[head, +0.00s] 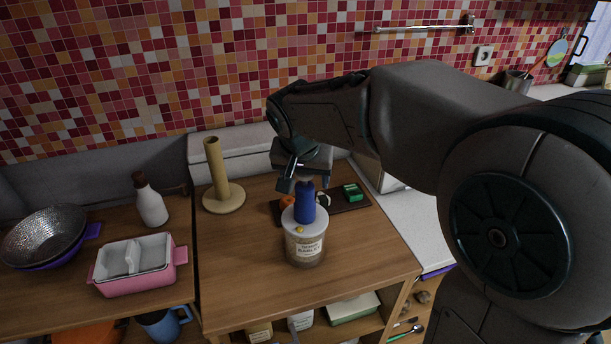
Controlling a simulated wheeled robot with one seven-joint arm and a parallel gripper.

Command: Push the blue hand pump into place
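The blue hand pump (306,206) is upright at the white lid (290,222) of a labelled jar (305,247). I cannot tell whether it rests on the lid or stands just behind it. A small yellow knob (300,231) is on the lid in front of the pump. My gripper (303,186) points down directly at the pump's top, and its fingers are dark and partly hidden. I cannot tell whether they touch the pump or how far apart they are.
A dark board (350,207) with a green block (352,193) and an orange item (287,201) lies behind the jar. A beige holder (222,192) stands at left. A pink tub (138,267), white bottle (150,203) and metal colander (43,236) stand further left. The wooden top around the jar's front is clear.

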